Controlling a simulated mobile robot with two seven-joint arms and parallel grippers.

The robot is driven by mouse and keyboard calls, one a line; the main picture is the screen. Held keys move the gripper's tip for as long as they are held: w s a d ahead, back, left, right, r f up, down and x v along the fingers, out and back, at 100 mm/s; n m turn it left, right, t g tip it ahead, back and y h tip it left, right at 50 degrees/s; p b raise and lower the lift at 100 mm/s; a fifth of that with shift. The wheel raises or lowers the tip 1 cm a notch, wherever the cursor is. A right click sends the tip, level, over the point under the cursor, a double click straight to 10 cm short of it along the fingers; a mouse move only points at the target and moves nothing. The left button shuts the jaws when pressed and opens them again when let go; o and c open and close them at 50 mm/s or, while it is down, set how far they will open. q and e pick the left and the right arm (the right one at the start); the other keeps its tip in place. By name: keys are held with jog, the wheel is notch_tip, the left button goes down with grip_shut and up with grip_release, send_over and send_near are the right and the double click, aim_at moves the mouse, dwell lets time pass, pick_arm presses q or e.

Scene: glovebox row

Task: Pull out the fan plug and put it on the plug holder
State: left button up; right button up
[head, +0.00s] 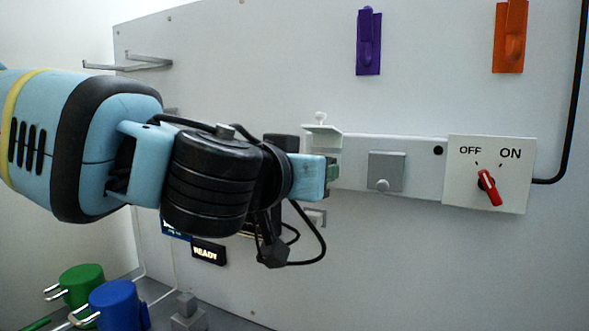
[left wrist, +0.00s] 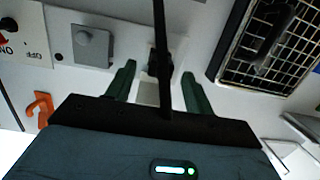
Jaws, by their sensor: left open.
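My left gripper (head: 328,175) is in front of the white strip on the wall panel, and my own wrist hides much of what lies behind it. In the left wrist view its two green fingers (left wrist: 158,85) stand apart. A small dark block (left wrist: 154,62), which looks like the fan plug, shows between them, with clear gaps on both sides. A black cord crosses in front of it. Whether the plug is fully seated I cannot tell. A pale bracket (head: 323,130) with a white knob sits just above the fingertips; whether it is the plug holder is unclear. My right gripper is not visible.
A grey square cover (head: 386,170) and an OFF/ON switch box (head: 507,152) with a red knob are right of the gripper. A black cable loop (head: 322,245) hangs below. Purple (head: 369,40) and orange (head: 511,38) hooks are above.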

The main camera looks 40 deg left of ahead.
pick_arm(q)
jog(key=shift+x, duration=1.35)
grip_shut()
